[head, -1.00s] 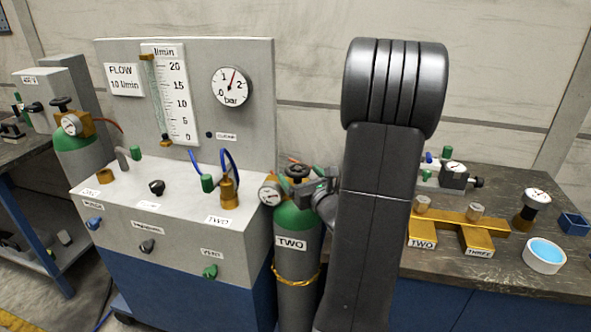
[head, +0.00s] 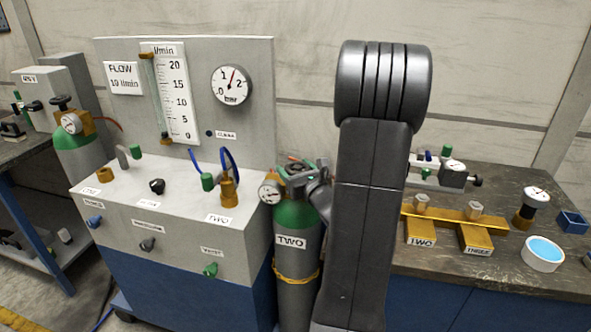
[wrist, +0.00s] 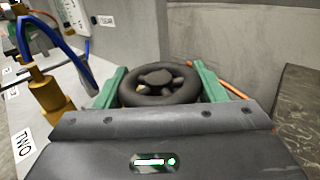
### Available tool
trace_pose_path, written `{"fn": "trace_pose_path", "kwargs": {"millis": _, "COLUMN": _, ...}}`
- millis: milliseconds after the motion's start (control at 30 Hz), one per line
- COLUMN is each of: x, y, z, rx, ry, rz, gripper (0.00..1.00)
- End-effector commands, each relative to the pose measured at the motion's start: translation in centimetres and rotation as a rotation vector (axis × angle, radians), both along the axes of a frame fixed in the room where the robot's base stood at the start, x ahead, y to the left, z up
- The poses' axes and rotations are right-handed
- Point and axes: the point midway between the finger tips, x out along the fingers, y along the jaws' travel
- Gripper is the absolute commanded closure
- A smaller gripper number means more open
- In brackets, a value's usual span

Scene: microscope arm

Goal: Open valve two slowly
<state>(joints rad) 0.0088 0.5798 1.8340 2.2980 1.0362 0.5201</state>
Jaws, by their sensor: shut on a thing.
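The cylinder labelled TWO (head: 297,262) is grey with a green shoulder and stands between the flow panel and the right bench. Its round gauge (head: 269,192) faces forward on the left. My gripper (head: 297,171) is at the top of this cylinder and hides most of its valve in the head view. In the wrist view the dark valve handwheel (wrist: 160,96) sits between the two green fingers of my gripper (wrist: 161,80), which is shut on its rim. The wheel's far side and hub show; the stem below is hidden.
The grey flow panel (head: 262,90), with its gauge and flow tube, stands close on the left. A brass fitting with a blue hose (head: 229,190) is near the cylinder. The right bench (head: 390,262) carries brass blocks labelled TWO and THREE and a blue-filled dish (head: 544,252).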

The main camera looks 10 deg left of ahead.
Motion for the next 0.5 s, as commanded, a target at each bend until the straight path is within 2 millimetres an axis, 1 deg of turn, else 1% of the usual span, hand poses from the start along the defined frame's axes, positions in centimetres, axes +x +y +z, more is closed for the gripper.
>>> {"fn": "trace_pose_path", "kwargs": {"millis": 167, "x": 0.05, "y": 0.07, "z": 0.13, "rx": 0.0, "ry": -0.004, "rz": 0.085, "gripper": 0.59}}
{"fn": "trace_pose_path", "kwargs": {"millis": 500, "x": -0.16, "y": 0.24, "z": 0.16, "rx": 0.0, "ry": -0.003, "rz": 0.358, "gripper": 0.59}}
